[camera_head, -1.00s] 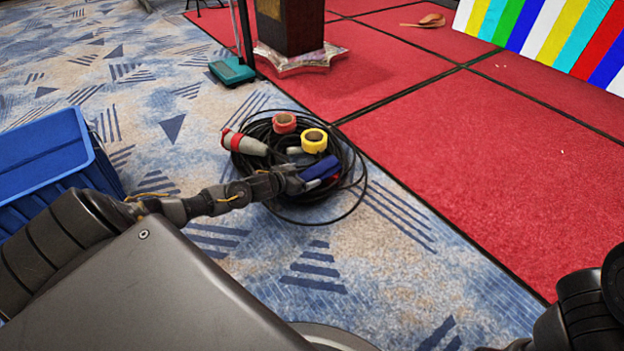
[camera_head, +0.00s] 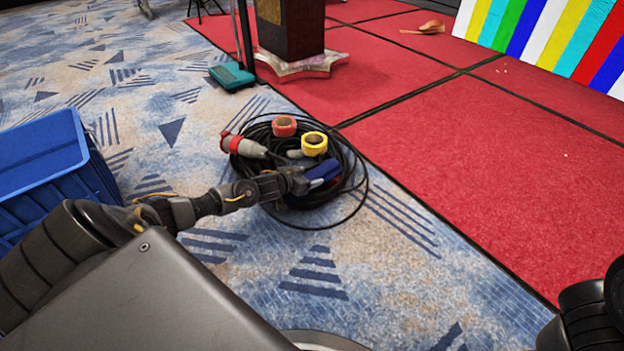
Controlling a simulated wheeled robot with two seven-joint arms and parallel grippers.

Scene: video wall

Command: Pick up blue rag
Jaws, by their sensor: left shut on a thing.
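The blue rag (camera_head: 324,168) is a small dark blue bundle at the right side of the black cable coil on the carpet. My left gripper (camera_head: 308,182) reaches in from the left over the coil and is shut on the rag. Its fingertips are small and partly hidden against the cable and rag. My right arm shows only as dark links at the lower right edge; its gripper is out of view.
A blue crate (camera_head: 45,160) stands at left. A red platform (camera_head: 480,160) lies right. Carpet in front is clear.

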